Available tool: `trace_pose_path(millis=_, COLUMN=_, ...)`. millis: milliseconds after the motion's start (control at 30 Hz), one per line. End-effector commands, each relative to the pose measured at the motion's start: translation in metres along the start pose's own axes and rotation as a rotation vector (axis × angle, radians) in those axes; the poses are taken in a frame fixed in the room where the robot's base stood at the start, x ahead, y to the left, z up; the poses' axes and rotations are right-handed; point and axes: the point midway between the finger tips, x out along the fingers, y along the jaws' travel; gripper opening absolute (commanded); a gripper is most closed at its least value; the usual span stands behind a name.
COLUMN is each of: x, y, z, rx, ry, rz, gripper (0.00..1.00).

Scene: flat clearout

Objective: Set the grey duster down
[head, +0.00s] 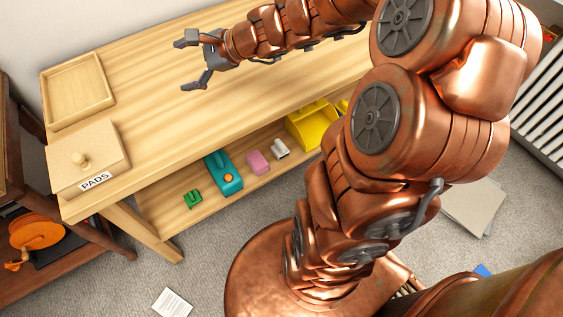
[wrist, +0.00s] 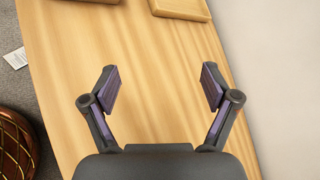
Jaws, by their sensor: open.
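My gripper (head: 190,63) is open and empty above the upper board of the wooden table (head: 165,130). The wrist view shows its two fingers (wrist: 162,86) wide apart with only bare wood between them. A small grey-white block (head: 279,150) lies on the table's lower shelf, right of a pink block (head: 257,162); it may be the grey duster, but I cannot tell for sure. No other grey duster shows, and nothing is in the fingers.
A shallow wooden tray (head: 102,97) and a lidded box marked PADS (head: 115,151) stand at the table's left end. The lower shelf also bears a green piece (head: 192,199), a teal item (head: 222,176) and a yellow bin (head: 313,127). The upper middle is clear.

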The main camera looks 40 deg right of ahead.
Motion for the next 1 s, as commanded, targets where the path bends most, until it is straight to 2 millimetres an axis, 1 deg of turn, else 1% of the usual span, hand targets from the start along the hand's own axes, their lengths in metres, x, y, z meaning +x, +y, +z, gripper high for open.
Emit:
trace_pose_path(millis=33, x=0.006, y=0.029, z=0.026, rx=-0.125, ry=-0.028, rz=0.099, gripper=0.87)
trace_pose_path(millis=67, x=0.008, y=0.048, z=0.039, rx=-0.197, ry=-0.047, rz=0.160, gripper=0.87)
trace_pose_path(millis=100, x=0.008, y=0.073, z=0.055, rx=-0.292, ry=-0.071, rz=0.243, gripper=0.87)
trace_pose_path(millis=167, x=0.003, y=0.112, z=0.070, rx=-0.432, ry=-0.101, rz=0.368, gripper=0.87)
trace_pose_path(millis=200, x=-0.004, y=0.138, z=0.078, rx=-0.519, ry=-0.123, rz=0.453, gripper=0.87)
trace_pose_path(millis=267, x=-0.018, y=0.174, z=0.084, rx=-0.651, ry=-0.148, rz=0.581, gripper=0.87)
trace_pose_path(millis=300, x=-0.029, y=0.196, z=0.084, rx=-0.734, ry=-0.164, rz=0.668, gripper=0.87)
trace_pose_path(millis=333, x=-0.040, y=0.212, z=0.084, rx=-0.792, ry=-0.176, rz=0.734, gripper=0.87)
trace_pose_path(millis=367, x=-0.051, y=0.227, z=0.081, rx=-0.852, ry=-0.183, rz=0.800, gripper=0.87)
trace_pose_path(millis=400, x=-0.066, y=0.243, z=0.076, rx=-0.929, ry=-0.190, rz=0.883, gripper=0.87)
trace_pose_path(millis=433, x=-0.079, y=0.254, z=0.071, rx=-0.981, ry=-0.196, rz=0.948, gripper=0.87)
trace_pose_path(millis=500, x=-0.107, y=0.272, z=0.059, rx=-1.088, ry=-0.199, rz=1.085, gripper=0.87)
trace_pose_path(millis=533, x=-0.119, y=0.276, z=0.053, rx=-1.130, ry=-0.196, rz=1.136, gripper=0.87)
trace_pose_path(millis=600, x=-0.143, y=0.284, z=0.041, rx=-1.202, ry=-0.193, rz=1.245, gripper=0.87)
trace_pose_path(millis=700, x=-0.168, y=0.286, z=0.028, rx=-1.274, ry=-0.180, rz=1.352, gripper=0.87)
trace_pose_path(millis=800, x=-0.183, y=0.285, z=0.019, rx=-1.306, ry=-0.170, rz=1.407, gripper=0.87)
trace_pose_path(millis=967, x=-0.187, y=0.285, z=0.016, rx=-1.314, ry=-0.169, rz=1.425, gripper=0.87)
trace_pose_path(millis=1000, x=-0.187, y=0.285, z=0.017, rx=-1.313, ry=-0.169, rz=1.424, gripper=0.85)
